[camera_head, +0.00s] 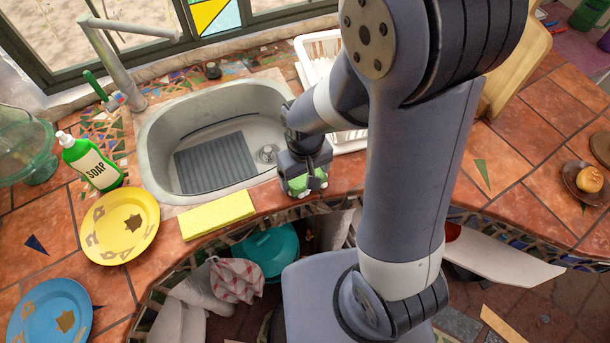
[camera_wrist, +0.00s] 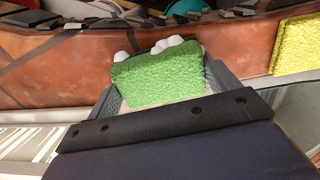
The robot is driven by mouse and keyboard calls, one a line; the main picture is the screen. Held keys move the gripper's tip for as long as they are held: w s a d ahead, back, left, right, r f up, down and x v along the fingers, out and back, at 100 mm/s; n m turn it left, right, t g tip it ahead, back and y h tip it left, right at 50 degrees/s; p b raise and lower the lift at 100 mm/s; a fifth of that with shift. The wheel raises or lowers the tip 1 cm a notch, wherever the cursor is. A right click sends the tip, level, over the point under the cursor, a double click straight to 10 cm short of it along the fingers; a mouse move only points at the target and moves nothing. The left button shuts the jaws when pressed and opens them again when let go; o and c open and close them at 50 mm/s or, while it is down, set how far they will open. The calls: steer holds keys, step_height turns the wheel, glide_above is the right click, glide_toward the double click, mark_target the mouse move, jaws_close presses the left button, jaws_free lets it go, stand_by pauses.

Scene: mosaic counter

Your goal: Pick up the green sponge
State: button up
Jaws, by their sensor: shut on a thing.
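The green sponge (camera_wrist: 160,78) is a rough green block with rounded white pieces showing behind its top edge in the wrist view. My gripper (camera_wrist: 158,88) is shut on it, with a grey finger on either side. In the head view my gripper (camera_head: 305,182) is at the counter's front edge, right of the sink, and the green sponge (camera_head: 298,184) shows partly between the fingers. My arm hides part of the counter behind it. I cannot tell whether the sponge touches the counter.
A yellow sponge (camera_head: 217,215) lies at the sink's front edge. The sink (camera_head: 156,150) holds a grey ribbed mat (camera_head: 215,163). A soap bottle (camera_head: 88,163), yellow plate (camera_head: 119,243) and blue plate (camera_head: 30,312) stand left. A white rack (camera_head: 310,50) is behind my arm.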

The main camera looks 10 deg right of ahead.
mark_target(305, 176)
step_height(305, 176, up, 10)
steer(key=shift+f, duration=0.1)
stand_by(0.4)
steer(key=o, duration=0.4)
steer(key=shift+c, duration=1.4)
